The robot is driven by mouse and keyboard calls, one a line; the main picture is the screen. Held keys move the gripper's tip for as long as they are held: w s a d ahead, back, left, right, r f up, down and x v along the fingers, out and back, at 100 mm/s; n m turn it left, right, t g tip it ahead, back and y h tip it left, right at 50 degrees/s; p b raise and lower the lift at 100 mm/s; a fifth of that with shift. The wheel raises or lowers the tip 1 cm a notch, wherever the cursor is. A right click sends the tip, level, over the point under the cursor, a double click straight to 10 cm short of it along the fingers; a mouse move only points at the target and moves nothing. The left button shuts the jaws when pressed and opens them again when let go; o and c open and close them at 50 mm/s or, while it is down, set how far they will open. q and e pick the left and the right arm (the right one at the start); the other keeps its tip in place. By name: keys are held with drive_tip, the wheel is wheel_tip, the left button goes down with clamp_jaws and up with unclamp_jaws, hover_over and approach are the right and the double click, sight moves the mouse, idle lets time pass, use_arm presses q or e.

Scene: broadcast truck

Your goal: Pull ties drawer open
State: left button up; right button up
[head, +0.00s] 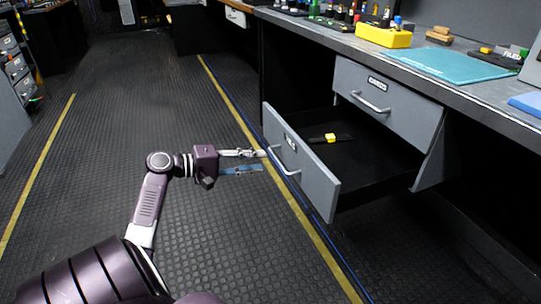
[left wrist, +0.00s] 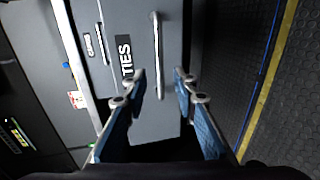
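The ties drawer (head: 315,182) is grey and stands pulled well out of the bench, its black interior showing. In the left wrist view its front (left wrist: 133,25) bears a label reading TIES (left wrist: 125,55). Its silver bar handle (head: 283,162) also shows in the left wrist view (left wrist: 158,50). My left gripper (head: 260,160) is at the left of the drawer front, close to the handle. In the left wrist view its blue-padded fingers (left wrist: 160,75) are apart, with the handle between them; I cannot tell whether they touch it. My right gripper is not in view.
A black item with a yellow part (head: 330,138) lies inside the drawer. A second, shut drawer (head: 385,105) is above it. The bench top holds a yellow box (head: 383,36) and a teal mat (head: 445,65). Open rubber floor (head: 120,120) lies to the left.

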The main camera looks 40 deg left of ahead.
use_arm(q)
drive_tip(key=shift+v, duration=2.3)
